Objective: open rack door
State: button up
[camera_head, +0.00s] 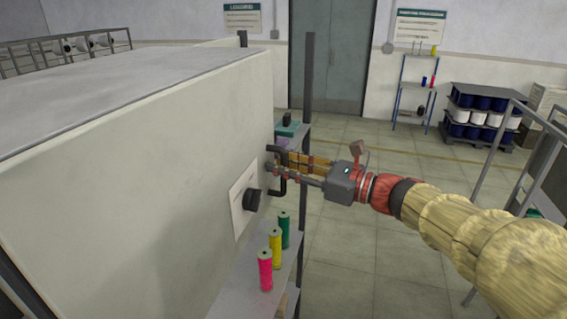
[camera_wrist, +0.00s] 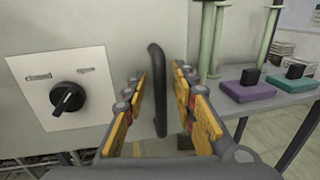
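The rack door appears as a large pale panel (camera_head: 130,205) on the left in the head view. A black vertical bar handle (camera_wrist: 157,90) stands out from it near its right edge. My gripper (camera_wrist: 162,85) has its yellow-and-grey fingers apart, one on each side of the handle. There is a visible gap on both sides in the wrist view. In the head view my gripper (camera_head: 275,165) reaches the handle (camera_head: 283,176) from the right, and the fingers partly cover it. The door looks shut.
A black rotary knob (camera_wrist: 67,98) on a white plate sits left of the handle. Pink, yellow and green bobbins (camera_head: 275,248) stand on a shelf (camera_head: 240,290) below. Purple and teal boxes (camera_wrist: 243,90) lie on a shelf at right. Open floor (camera_head: 345,240) lies to the right.

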jog(key=c, duration=0.4)
grip_shut()
dwell(0.5)
